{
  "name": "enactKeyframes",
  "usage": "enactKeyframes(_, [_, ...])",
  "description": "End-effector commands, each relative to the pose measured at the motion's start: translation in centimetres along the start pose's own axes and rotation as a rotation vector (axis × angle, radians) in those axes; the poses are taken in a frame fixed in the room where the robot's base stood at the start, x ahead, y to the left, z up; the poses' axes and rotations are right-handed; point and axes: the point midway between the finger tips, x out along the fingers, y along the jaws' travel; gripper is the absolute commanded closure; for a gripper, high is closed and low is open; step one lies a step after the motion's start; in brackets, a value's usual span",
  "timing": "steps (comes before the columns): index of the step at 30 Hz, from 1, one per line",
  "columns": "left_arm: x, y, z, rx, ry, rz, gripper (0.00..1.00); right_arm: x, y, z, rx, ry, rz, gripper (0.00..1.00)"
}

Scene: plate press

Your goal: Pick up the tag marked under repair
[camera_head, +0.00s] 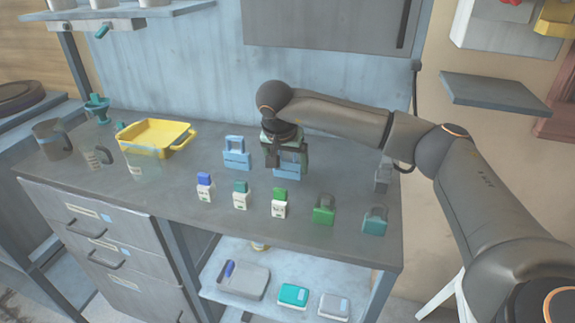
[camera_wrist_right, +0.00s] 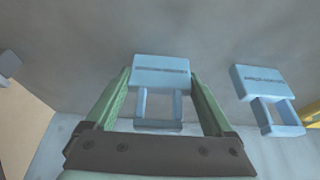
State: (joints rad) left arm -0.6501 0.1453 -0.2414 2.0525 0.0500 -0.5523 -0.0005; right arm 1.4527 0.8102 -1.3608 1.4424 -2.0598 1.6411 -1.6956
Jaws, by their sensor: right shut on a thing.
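Two light blue tags with loop handles stand on the grey worktop. My right gripper (camera_head: 287,161) points down over one blue tag (camera_head: 288,174) and is shut on it. In the right wrist view this tag (camera_wrist_right: 161,75) sits between my green finger pads, its loop toward the palm. The other blue tag (camera_head: 236,160) stands just to the left in the head view; it shows at the right of the right wrist view (camera_wrist_right: 263,84). Both bear a dark line of lettering too small to read. My left gripper is out of view.
Three small white bottles with blue (camera_head: 205,188), teal (camera_head: 241,195) and green (camera_head: 279,203) tops stand in front. A green padlock-like item (camera_head: 324,211) and a teal one (camera_head: 374,221) are at front right. A yellow tray (camera_head: 184,144) is at left.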

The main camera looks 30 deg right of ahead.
Motion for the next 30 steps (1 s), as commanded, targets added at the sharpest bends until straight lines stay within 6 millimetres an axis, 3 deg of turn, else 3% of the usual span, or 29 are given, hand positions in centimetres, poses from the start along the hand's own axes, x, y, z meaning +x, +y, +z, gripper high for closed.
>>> enactKeyframes(1, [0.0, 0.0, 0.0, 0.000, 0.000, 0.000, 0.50, 0.0, 0.0, 0.0, 0.000, 0.000, -0.001, 0.48])
enactKeyframes(6, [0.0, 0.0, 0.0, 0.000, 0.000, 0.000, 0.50, 0.0, 0.0, 0.0, 0.000, 0.000, -0.001, 0.67])
enactKeyframes(19, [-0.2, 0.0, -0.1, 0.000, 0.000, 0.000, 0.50, -1.2, -0.1, -0.5, 0.000, 0.002, -0.003, 0.67])
enactKeyframes(23, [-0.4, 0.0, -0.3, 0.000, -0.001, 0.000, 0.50, -3.1, -0.1, -1.3, 0.001, 0.003, -0.004, 0.67])
enactKeyframes(30, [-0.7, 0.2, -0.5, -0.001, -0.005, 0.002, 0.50, -9.4, 0.5, 0.6, -0.002, 0.004, -0.006, 0.67])
